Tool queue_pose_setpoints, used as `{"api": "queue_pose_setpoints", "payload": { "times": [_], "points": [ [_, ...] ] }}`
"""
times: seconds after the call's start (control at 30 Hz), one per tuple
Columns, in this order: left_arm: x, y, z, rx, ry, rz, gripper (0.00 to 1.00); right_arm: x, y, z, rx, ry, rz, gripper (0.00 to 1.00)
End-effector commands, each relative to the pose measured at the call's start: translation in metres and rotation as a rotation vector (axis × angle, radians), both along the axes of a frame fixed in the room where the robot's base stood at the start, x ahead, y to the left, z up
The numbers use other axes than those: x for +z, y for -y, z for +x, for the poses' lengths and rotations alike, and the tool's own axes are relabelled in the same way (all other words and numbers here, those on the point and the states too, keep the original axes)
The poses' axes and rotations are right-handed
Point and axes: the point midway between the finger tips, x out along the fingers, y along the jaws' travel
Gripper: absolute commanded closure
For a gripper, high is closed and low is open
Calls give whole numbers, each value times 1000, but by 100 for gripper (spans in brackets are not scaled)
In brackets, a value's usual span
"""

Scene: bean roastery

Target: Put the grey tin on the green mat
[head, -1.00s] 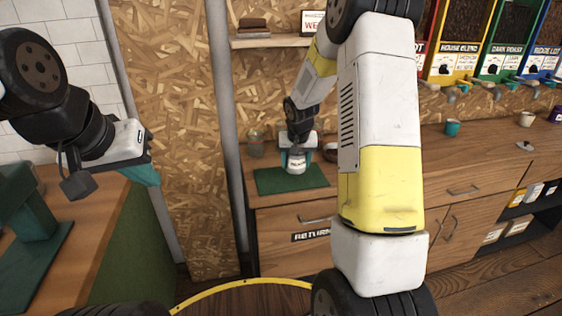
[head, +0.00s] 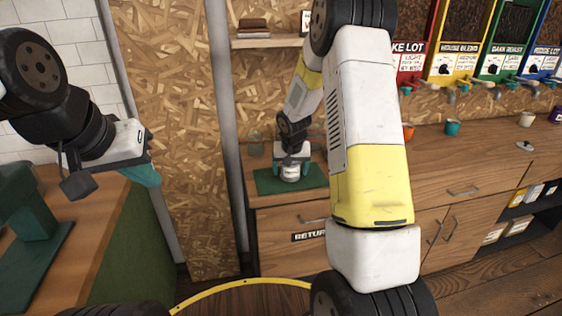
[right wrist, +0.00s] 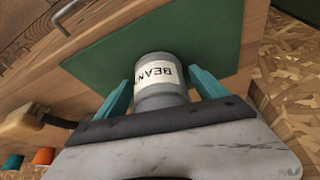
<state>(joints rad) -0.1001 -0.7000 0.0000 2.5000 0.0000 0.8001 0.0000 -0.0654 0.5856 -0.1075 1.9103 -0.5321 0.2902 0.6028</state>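The grey tin (head: 290,174) with a white label is upright at the green mat (head: 312,181) on the wooden counter. In the right wrist view the tin (right wrist: 162,80) sits between two teal fingers, in front of the green mat (right wrist: 215,50). My right gripper (head: 291,164) is shut on the tin from above. I see no clear gap under the tin, but cannot tell whether its base touches the mat. My left gripper (head: 146,174) hangs at the left, far from the tin; its finger opening is not clear.
A glass jar (head: 255,148) stands behind the mat. Orange (head: 408,132) and teal (head: 453,127) cups stand further right on the counter (head: 480,155). Coloured bean dispensers (head: 455,45) hang above. A green machine (head: 32,215) stands at the left, and my right arm hides part of the counter.

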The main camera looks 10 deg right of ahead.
Motion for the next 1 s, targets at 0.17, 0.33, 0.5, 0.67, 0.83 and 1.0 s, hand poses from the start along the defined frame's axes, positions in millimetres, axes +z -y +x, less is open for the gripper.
{"api": "queue_pose_setpoints", "payload": {
  "times": [0.17,0.33,0.5,0.67,0.83,1.0],
  "points": [
    [0,0,0,0,0,0,100,0,0,0,0,0,0,18],
    [0,0,0,0,0,0,100,3,0,0,-1,1,0,18],
    [0,0,0,0,0,0,100,23,-1,-7,-1,4,1,18],
    [0,0,0,0,0,0,100,56,-3,-20,0,6,1,18],
    [0,0,0,0,0,0,100,88,-6,-33,1,4,1,18],
    [0,0,0,0,0,0,100,108,-7,-42,0,2,0,18]
  ]
}}
